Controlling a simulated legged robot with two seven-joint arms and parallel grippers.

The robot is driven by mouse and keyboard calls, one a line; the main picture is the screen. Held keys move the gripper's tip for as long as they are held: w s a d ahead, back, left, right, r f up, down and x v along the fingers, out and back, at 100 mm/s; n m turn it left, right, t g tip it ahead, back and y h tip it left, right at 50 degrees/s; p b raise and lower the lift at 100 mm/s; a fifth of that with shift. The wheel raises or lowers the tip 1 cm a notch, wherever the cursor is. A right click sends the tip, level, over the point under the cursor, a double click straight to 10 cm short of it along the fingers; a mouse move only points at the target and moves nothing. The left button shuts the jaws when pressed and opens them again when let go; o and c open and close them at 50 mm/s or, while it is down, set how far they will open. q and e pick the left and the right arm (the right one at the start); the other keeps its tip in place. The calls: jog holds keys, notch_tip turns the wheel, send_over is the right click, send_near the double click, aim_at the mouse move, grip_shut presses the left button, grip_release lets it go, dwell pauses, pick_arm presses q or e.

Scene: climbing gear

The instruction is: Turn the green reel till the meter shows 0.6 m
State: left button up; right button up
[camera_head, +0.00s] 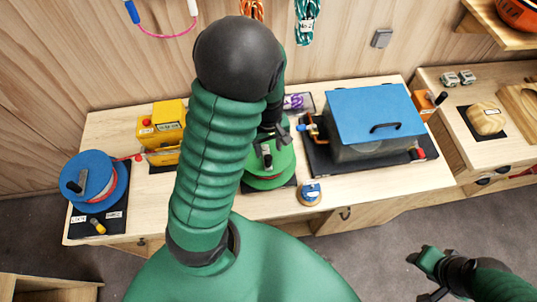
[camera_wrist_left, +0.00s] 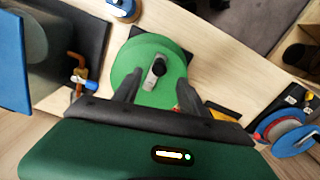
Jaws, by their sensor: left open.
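The green reel (camera_head: 268,172) stands on a dark base near the middle of the bench, partly hidden behind my left arm. Its crank with a black knob shows on top. In the left wrist view the reel (camera_wrist_left: 140,92) shows from above, with the crank between my fingers. My left gripper (camera_head: 277,136) is open just over the reel; its fingers (camera_wrist_left: 158,92) straddle the crank side of the reel without a visible grip. My right gripper (camera_head: 424,274) is off the bench at the lower right. I cannot make out a meter reading.
A blue reel (camera_head: 92,180) stands at the left, and a yellow box (camera_head: 160,128) is beside my arm. A blue-lidded case (camera_head: 372,112) fills the right of the bench. A small blue round object (camera_head: 311,193) lies at the front edge.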

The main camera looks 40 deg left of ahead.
aim_at(268, 157)
pick_arm(q)
jog(key=f, duration=0.7)
jog(key=shift+w+a, duration=0.3)
jog(key=shift+w, duration=0.05)
jog(key=shift+a+f, duration=0.1)
jog(key=shift+f, duration=0.25)
jog(key=shift+s+a+f, duration=0.15)
pick_arm(e)
jog(key=shift+w+a+r, duration=0.1)
jog(key=shift+w+a, duration=0.05)
jog(key=shift+a, duration=0.4)
pick_arm(q)
jog(key=shift+d, duration=0.3)
jog(key=c, duration=0.4)
jog(key=shift+d, duration=0.15)
grip_shut()
pick_arm(e)
jog(key=shift+d, duration=0.35)
